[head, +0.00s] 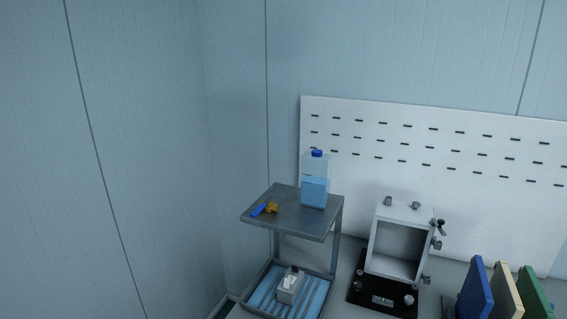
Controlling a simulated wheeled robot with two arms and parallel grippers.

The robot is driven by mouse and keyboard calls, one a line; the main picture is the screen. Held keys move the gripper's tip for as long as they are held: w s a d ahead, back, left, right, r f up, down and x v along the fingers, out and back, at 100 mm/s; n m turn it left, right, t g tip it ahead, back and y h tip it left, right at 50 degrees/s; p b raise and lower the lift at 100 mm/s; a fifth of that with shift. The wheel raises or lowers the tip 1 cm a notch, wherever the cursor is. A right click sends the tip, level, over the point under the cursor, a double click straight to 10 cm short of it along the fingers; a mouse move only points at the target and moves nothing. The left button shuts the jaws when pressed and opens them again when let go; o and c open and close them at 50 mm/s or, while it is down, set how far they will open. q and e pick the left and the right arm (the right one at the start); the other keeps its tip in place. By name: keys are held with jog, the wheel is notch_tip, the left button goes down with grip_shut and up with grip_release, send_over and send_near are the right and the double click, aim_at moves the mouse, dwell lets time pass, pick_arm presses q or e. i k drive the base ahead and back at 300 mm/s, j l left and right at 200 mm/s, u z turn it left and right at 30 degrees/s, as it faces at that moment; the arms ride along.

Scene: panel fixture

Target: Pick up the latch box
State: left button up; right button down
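A small light-grey box (289,287) with a dark piece on top sits in the blue-lined tray (262,314) beneath the small metal shelf. It looks like the latch box, but its details are too small to be certain. Neither of my grippers shows in the head view, so I cannot see where they are relative to the box.
An open grey frame fixture (400,243) stands right on a black base. Blue, cream and green panels (476,288) stand far right.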

aim_at(286, 296)
jog(key=l+u, duration=0.1)
jog(key=l, duration=0.25)
jog(key=k+l+u, duration=0.1)
jog(key=l, duration=0.3)
jog(key=k+l+u, duration=0.15)
jog(key=l, duration=0.2)
jog(key=k+l+u, duration=0.1)
jog(key=l, duration=0.25)
jog(key=k+l+u, duration=0.1)
jog(key=l, duration=0.2)
